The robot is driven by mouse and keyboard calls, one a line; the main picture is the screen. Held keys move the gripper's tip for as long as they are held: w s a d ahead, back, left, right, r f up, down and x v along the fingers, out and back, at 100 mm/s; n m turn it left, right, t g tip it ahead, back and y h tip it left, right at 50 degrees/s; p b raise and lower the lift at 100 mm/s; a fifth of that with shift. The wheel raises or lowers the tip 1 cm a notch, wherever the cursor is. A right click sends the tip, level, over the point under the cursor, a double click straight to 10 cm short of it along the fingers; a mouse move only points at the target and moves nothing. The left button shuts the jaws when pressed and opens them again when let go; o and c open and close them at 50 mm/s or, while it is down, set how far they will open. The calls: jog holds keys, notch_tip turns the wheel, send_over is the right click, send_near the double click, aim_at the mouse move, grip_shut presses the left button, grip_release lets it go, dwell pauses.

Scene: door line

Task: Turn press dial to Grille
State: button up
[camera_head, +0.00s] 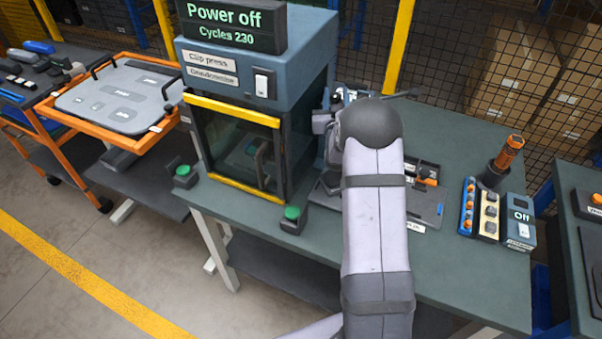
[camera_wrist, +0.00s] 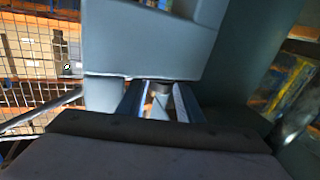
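The clip press (camera_head: 252,110) is a blue-grey cabinet with a yellow-edged glass door. Its display (camera_head: 232,22) reads "Power off" and "Cycles 230". My gripper is at the press's right side, mostly hidden behind my arm in the head view. In the wrist view, the two fingers of my gripper (camera_wrist: 160,104) stand apart, close under a blue-grey housing (camera_wrist: 155,40). A small grey round part (camera_wrist: 160,88) shows between the fingertips; it may be the dial. I cannot tell whether the fingers touch it. No dial marking or Grille label is readable.
Green buttons stand on the bench left (camera_head: 185,175) and right (camera_head: 292,216) of the press front. A white rocker switch (camera_head: 263,84) is on the press front. An orange torch (camera_head: 509,152) and small part trays (camera_head: 468,207) stand at the bench's right. Mesh fencing is behind.

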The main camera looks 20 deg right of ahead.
jog(key=shift+a+r+p, duration=0.15)
jog(key=shift+p, duration=0.2)
jog(key=s+a+f+g+y+p, duration=0.1)
jog(key=s+a+g+y+p, duration=0.1)
jog(key=s+a, duration=0.5)
jog(key=s+a+f+g+y+p, duration=0.1)
jog(key=s+a+g, duration=0.4)
jog(key=s, duration=0.5)
jog(key=s+a+f+n+g+y+p, duration=0.1)
jog(key=s+a+g+y+p, duration=0.2)
jog(key=s+a, duration=0.6)
jog(key=shift+a+f+g+y, duration=0.15)
jog(key=shift+f+g+y, duration=0.2)
jog(key=shift+g+y, duration=0.25)
jog(key=shift+s, duration=0.15)
